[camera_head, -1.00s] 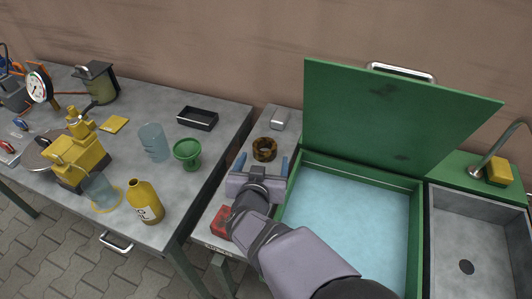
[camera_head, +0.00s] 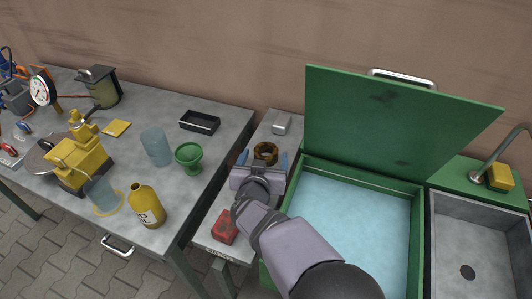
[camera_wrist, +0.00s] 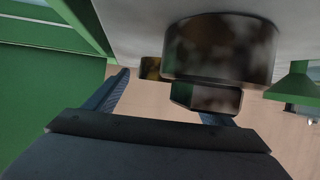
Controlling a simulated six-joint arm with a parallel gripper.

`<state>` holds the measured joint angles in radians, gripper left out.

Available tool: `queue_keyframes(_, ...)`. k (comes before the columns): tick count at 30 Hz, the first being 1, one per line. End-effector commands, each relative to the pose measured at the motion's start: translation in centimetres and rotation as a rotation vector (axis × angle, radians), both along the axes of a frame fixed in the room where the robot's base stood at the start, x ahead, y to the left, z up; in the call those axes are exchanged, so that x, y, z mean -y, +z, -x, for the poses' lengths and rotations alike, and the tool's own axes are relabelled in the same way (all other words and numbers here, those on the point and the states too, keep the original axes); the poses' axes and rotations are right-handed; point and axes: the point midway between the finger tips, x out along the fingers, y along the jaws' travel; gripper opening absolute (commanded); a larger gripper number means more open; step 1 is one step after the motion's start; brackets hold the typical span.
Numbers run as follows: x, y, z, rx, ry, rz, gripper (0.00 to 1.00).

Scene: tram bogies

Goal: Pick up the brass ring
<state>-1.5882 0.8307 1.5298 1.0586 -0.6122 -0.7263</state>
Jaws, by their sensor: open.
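The brass ring (camera_head: 265,157), mottled brown and dark, lies with its opening up on the narrow grey bench between the left table and the green tank. My gripper (camera_head: 264,156) is open, its blue fingers to the left and right of the ring; I cannot tell whether they touch it. In the wrist view, the gripper (camera_wrist: 163,95) is open and a small brassy part of the ring (camera_wrist: 150,68) shows near the left fingertip.
The green tank (camera_head: 413,235), its lid (camera_head: 390,120) raised, stands close to the right. A silver block (camera_head: 281,123) lies behind the ring and a red box (camera_head: 224,227) in front. A green goblet (camera_head: 189,155) and black tray (camera_head: 199,121) stand on the left table.

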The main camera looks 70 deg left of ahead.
Motion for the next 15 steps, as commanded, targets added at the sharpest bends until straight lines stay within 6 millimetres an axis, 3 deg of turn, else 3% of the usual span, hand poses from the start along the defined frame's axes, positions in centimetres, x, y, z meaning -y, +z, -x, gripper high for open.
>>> queue_keyframes(6,-1.4,-0.7,-0.9,0.0,0.0,0.0,0.76)
queue_keyframes(15,-1.7,-0.8,-1.0,0.001,0.0,0.0,0.76)
